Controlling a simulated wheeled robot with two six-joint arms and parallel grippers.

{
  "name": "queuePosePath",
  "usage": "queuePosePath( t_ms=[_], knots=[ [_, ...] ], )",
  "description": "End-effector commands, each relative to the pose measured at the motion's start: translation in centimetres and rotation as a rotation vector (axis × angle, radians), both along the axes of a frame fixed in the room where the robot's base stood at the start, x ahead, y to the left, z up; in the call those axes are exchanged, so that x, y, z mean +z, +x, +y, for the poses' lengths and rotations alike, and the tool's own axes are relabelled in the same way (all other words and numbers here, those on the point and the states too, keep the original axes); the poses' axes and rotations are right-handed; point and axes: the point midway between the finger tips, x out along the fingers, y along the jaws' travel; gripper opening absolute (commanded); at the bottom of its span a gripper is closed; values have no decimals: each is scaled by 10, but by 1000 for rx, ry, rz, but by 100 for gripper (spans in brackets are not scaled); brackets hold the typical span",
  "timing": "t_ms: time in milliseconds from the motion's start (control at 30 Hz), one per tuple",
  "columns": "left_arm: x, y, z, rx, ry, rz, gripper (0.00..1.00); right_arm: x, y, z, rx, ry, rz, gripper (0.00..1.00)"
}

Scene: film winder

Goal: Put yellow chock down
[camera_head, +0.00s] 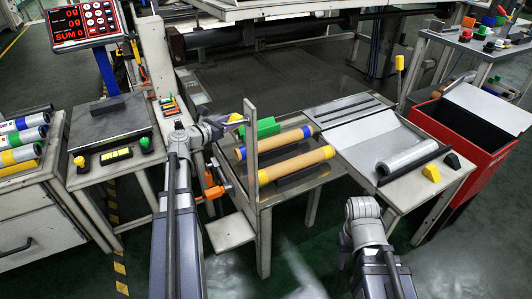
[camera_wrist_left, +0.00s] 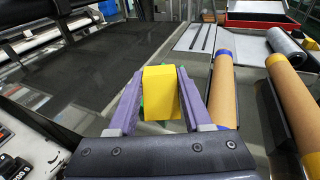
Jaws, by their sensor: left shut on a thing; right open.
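My left gripper (camera_head: 232,121) is shut on a yellow chock (camera_wrist_left: 160,95). In the left wrist view the chock sits between the two purple fingers (camera_wrist_left: 155,100). In the head view its yellow shows small at the gripper's tip, beside a pale upright plate (camera_head: 251,150). A green chock (camera_head: 264,127) is just right of it, and a bit of green shows behind the held chock in the wrist view. A second yellow chock (camera_head: 431,173) rests on the right-hand table. My right gripper (camera_head: 345,243) is low in the head view, open, its fingers mostly hidden by its wrist.
Two brown rolls, one with blue ends (camera_head: 275,143) and one with yellow ends (camera_head: 297,164), lie on the middle table. A clear film roll (camera_head: 407,158) and a black chock (camera_head: 452,160) are on the right-hand table. A red bin (camera_head: 450,150) stands beyond. A machine fills the back.

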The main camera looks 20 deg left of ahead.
Motion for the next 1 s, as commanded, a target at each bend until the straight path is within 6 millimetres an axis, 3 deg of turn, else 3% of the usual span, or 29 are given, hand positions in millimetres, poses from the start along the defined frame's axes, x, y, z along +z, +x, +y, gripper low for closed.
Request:
queuePosePath(
  t_ms=[400,700,1000],
  knots=[
    [-58,0,0,1,0,0,0,-59,0,1,9,4,-1,50],
    [-64,0,0,1,0,0,0,-65,0,1,11,6,-1,50],
    [-99,0,0,1,0,0,0,-99,0,2,11,8,-1,50]
  ],
)
